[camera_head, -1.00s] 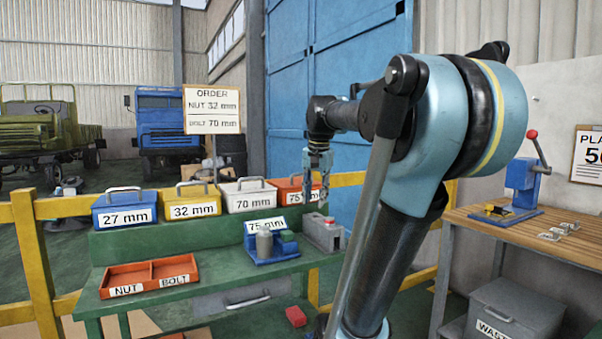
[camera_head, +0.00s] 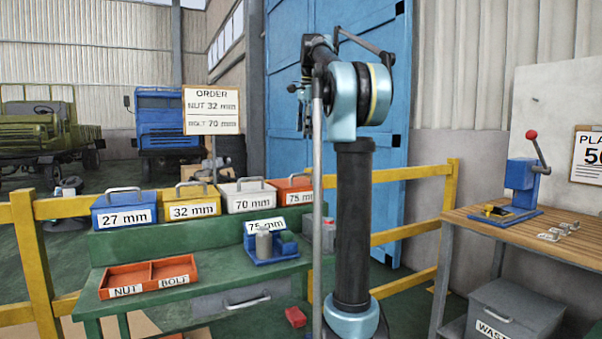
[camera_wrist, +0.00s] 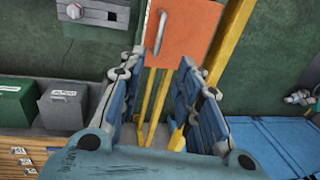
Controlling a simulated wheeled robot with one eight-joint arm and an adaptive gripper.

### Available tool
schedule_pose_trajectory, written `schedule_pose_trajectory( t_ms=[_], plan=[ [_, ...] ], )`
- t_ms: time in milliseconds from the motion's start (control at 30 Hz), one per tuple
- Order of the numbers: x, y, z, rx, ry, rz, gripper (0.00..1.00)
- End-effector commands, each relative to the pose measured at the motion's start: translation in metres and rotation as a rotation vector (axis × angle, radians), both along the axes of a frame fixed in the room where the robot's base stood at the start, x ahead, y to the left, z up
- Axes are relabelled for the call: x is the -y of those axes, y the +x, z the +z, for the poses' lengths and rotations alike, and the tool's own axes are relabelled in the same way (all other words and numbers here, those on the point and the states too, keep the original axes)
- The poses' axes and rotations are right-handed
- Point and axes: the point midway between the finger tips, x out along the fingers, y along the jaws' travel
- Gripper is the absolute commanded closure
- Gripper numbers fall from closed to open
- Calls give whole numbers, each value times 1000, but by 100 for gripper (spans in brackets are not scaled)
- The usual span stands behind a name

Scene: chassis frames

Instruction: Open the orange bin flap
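The orange bin (camera_head: 295,194), labelled 75 mm, stands at the right end of the row of bins on the green bench. Its lid looks shut, and a grey handle stands on top.
Blue (camera_head: 124,212), yellow (camera_head: 192,206) and white (camera_head: 247,197) bins stand left of the orange bin. A blue device (camera_head: 270,247) is on the bench below it. A yellow rail (camera_head: 410,175) runs behind. A wooden workbench (camera_head: 500,225) is at right.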

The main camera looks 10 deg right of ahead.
Motion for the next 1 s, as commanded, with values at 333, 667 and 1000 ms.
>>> schedule_pose_trajectory(
  t_ms=[333,667,1000],
  plan=[
    [-2,8,-35,0,1,-3,69],
    [-6,18,-91,0,0,-2,69],
    [-9,28,-146,0,0,-2,69]
  ],
)
